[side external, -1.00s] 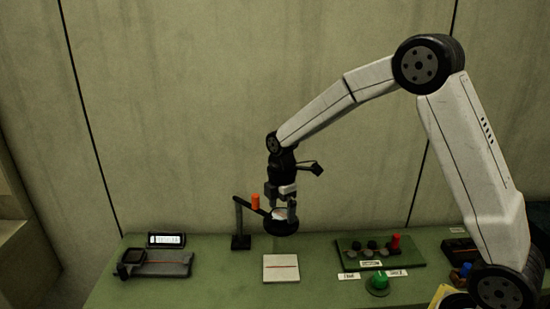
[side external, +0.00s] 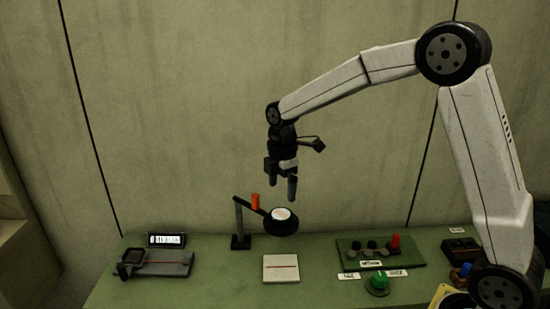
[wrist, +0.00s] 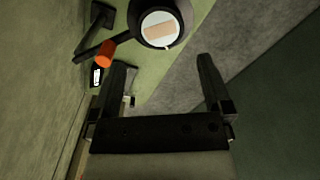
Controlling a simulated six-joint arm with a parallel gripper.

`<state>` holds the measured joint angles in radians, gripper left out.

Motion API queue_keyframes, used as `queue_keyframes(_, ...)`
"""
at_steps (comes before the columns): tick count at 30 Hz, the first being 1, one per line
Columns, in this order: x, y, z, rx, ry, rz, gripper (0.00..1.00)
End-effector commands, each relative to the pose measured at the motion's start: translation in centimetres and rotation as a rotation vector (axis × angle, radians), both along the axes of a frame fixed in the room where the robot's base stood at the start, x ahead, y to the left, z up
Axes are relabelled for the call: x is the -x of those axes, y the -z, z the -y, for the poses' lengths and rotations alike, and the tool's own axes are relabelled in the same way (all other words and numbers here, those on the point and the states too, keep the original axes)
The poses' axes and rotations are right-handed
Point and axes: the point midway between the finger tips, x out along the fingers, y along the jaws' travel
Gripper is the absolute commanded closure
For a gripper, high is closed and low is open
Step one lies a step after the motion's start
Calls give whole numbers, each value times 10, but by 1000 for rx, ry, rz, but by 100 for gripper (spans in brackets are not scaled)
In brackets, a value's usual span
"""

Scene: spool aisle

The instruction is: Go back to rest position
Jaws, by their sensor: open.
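My gripper (side external: 283,188) hangs pointing down above the table, with its two fingers apart and nothing between them. In the wrist view my gripper (wrist: 165,75) also shows two separated fingers with empty space between. Below it, a round black holder (side external: 281,231) on a stand's arm carries a white disc (side external: 281,214). In the wrist view the disc (wrist: 160,29) has a tan rectangle on it and sits inside the dark holder, beyond the fingertips. The gripper is clear of the holder.
The air above is free.

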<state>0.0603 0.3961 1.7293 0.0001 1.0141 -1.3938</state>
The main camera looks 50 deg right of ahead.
Motion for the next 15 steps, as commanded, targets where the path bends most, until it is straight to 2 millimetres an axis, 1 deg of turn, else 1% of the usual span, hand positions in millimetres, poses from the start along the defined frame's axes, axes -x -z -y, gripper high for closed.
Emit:
queue_keyframes(4, 5, 2, -1, 0, 37, 6, 0)
queue_keyframes(8, 15, 7, -4, 0, 125, 21, 0)
queue_keyframes(11, 27, 13, -7, -3, 228, 40, 0)
queue_keyframes(15, 49, 24, -11, -12, 410, 69, 0)
